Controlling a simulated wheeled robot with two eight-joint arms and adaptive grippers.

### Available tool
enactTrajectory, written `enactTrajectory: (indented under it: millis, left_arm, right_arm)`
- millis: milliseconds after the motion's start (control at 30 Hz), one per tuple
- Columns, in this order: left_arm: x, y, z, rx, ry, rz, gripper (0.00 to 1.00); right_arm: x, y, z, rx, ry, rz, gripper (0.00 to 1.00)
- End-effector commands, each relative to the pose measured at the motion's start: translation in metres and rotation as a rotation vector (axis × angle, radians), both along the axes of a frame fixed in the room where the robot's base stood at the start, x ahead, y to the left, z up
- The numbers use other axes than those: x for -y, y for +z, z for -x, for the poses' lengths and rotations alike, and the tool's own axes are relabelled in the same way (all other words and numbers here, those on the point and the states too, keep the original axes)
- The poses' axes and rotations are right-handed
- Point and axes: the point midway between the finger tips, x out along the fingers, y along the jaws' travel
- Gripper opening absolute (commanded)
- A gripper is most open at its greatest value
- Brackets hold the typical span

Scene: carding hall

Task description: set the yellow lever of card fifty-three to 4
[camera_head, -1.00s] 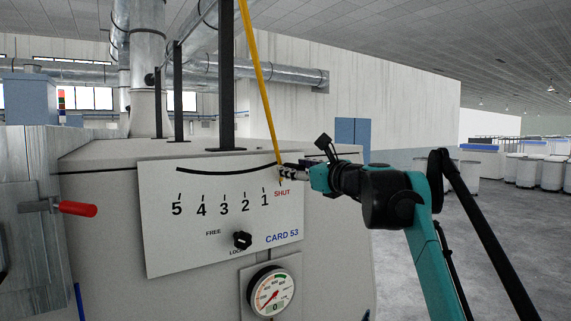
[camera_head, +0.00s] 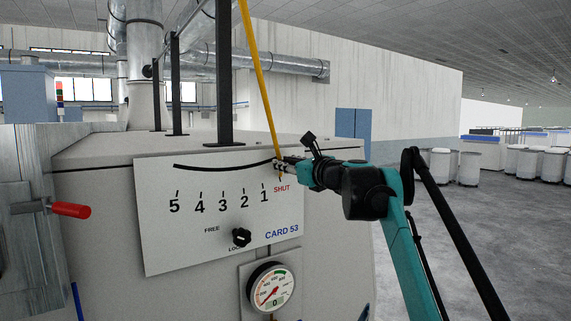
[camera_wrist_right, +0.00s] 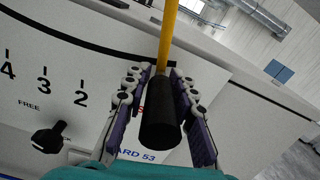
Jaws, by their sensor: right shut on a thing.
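The yellow lever (camera_head: 260,80) slants down in front of the card 53 panel (camera_head: 160,240). Its lower end is at the SHUT end of the scale, right of the 1. My right gripper (camera_head: 279,165) is shut on the lever near that end. In the right wrist view the lever (camera_wrist_right: 168,40) ends in a black grip (camera_wrist_right: 160,115) between my fingers (camera_wrist_right: 160,100). The scale reads 5, 4, 3, 2, 1, SHUT from left to right. My left gripper is out of view.
A black knob (camera_head: 241,237) with FREE and LOCK marks sits low on the panel; its setting is unclear. A round gauge (camera_head: 270,287) is below it. A red-handled lever (camera_head: 70,210) sticks out at left. Black posts (camera_head: 225,90) rise behind the panel. Open floor lies right.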

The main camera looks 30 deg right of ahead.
Motion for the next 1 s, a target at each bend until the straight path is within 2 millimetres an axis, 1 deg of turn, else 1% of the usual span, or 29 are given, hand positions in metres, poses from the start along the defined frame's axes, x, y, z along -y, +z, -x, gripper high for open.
enactTrajectory:
  millis: [167, 267, 367, 500, 700, 800, 900, 1000]
  left_arm:
    - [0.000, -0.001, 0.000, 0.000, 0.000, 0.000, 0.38]
    - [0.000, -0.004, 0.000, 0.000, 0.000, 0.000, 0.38]
    - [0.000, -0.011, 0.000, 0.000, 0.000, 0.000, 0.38]
    - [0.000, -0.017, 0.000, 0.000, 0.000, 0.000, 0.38]
    - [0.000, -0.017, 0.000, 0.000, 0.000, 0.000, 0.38]
    - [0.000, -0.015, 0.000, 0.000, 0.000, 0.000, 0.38]
    - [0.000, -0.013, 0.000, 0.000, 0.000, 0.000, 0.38]
    - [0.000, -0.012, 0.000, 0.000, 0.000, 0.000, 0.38]
  right_arm:
    - [-0.003, 0.000, 0.000, 0.000, 0.001, -0.003, 0.00]
    - [-0.016, -0.003, 0.000, -0.002, 0.003, -0.027, 0.00]
    - [-0.043, -0.009, 0.002, -0.006, 0.007, -0.077, 0.00]
    - [-0.085, -0.014, 0.005, -0.013, 0.008, -0.163, 0.00]
    - [-0.146, -0.014, 0.010, -0.023, 0.010, -0.288, 0.00]
    - [-0.172, -0.011, 0.012, -0.028, 0.009, -0.345, 0.00]
    - [-0.191, -0.009, 0.014, -0.031, 0.007, -0.387, 0.00]
    - [-0.201, -0.009, 0.016, -0.033, 0.004, -0.412, 0.00]
